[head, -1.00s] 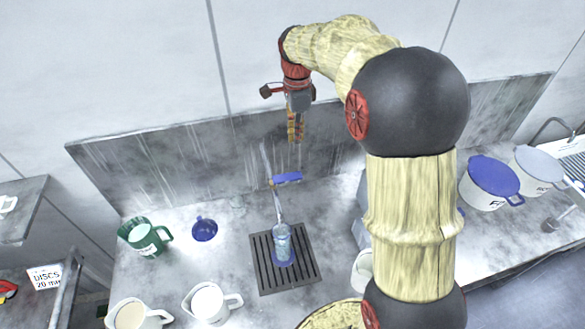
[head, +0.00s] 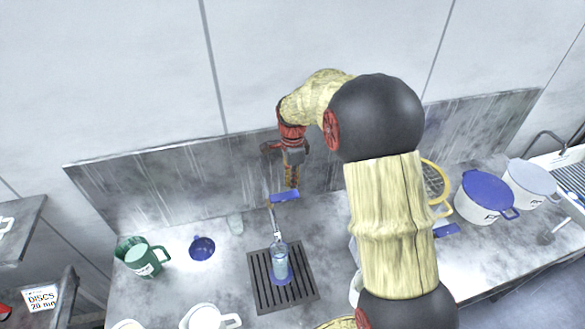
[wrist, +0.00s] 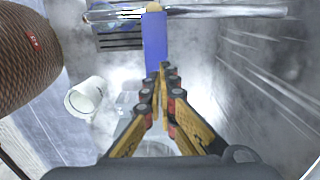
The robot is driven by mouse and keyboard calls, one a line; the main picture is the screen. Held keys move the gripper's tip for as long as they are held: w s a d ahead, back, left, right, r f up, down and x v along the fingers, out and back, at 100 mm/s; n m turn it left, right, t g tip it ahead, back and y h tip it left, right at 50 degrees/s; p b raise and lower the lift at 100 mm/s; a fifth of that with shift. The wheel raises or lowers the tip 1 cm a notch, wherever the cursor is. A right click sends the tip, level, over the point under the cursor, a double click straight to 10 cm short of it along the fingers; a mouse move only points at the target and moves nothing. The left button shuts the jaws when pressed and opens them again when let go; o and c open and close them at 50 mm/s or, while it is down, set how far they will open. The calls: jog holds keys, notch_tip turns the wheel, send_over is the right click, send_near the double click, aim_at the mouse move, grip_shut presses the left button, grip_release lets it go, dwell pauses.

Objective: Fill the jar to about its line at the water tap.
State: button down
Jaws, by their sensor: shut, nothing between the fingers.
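The clear jar (head: 280,264) stands upright on the dark slatted drain grate (head: 257,291), under the spout of the water tap (head: 276,222). Its inside looks pale blue, with deeper blue at its foot; I cannot make out the line or a water level. The tap has a blue lever (head: 285,196), which also shows in the wrist view (wrist: 155,42) just beyond my fingertips. My gripper (head: 291,184) is shut and empty, pointing down close above the lever. I cannot tell whether it touches it. In the wrist view my gripper (wrist: 162,72) has its fingertips together at the lever's near end.
A green mug (head: 137,257) and a small blue cup (head: 202,248) stand left of the grate. A white jug (head: 205,318) is at the front. A pot with a blue lid (head: 488,190) is at the right. The backsplash (head: 130,195) rises close behind the tap.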

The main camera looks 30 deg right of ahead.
aim_at(295, 192)
jog(key=shift+f, duration=1.35)
jog(key=shift+s+d+f+y+b, duration=0.1)
jog(key=shift+d+f+y+b, duration=0.15)
jog(key=shift+f+y, duration=0.25)
jog(key=shift+s+d+f+y+b, duration=0.1)
jog(key=shift+d+f+y+b, duration=0.1)
jog(key=shift+f+y, duration=0.6)
jog(key=shift+f, duration=0.35)
jog(key=shift+r, duration=0.25)
jog(key=shift+r+p, duration=0.5)
jog(key=shift+r, duration=0.2)
jog(key=shift+w, duration=0.1)
